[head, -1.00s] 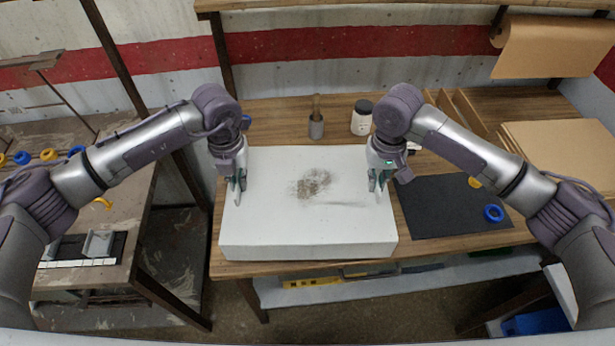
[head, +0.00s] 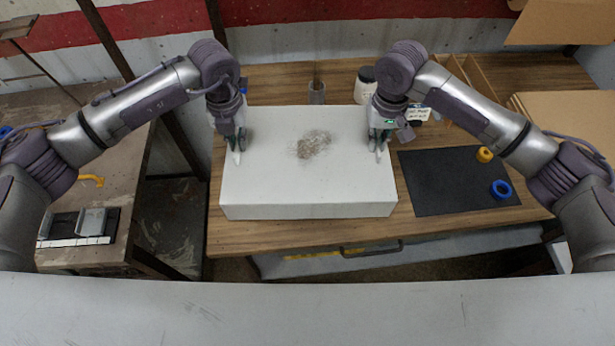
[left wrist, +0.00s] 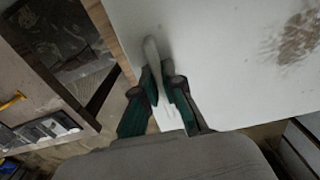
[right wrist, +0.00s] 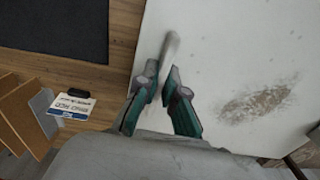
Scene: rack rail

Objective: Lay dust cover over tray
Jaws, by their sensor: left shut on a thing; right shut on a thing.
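A wide white box-shaped cover (head: 310,185) with a brown dusty smudge on top lies over the workbench in the head view. It also shows in the left wrist view (left wrist: 230,90) and the right wrist view (right wrist: 215,60). My left gripper (head: 237,152) is shut on a pale upright tab (left wrist: 153,55) near the cover's left edge. My right gripper (head: 379,147) is shut on a similar tab (right wrist: 169,48) near its right edge. No tray can be made out; anything beneath the cover is hidden. I cannot tell whether the cover touches the bench.
A black mat (head: 445,185) with a blue ring (head: 501,189) and a yellow ring (head: 484,154) lies right of the cover. A metal cup (head: 316,94) and a white jar (head: 365,85) stand close behind it. Bare wood (head: 300,237) shows in front.

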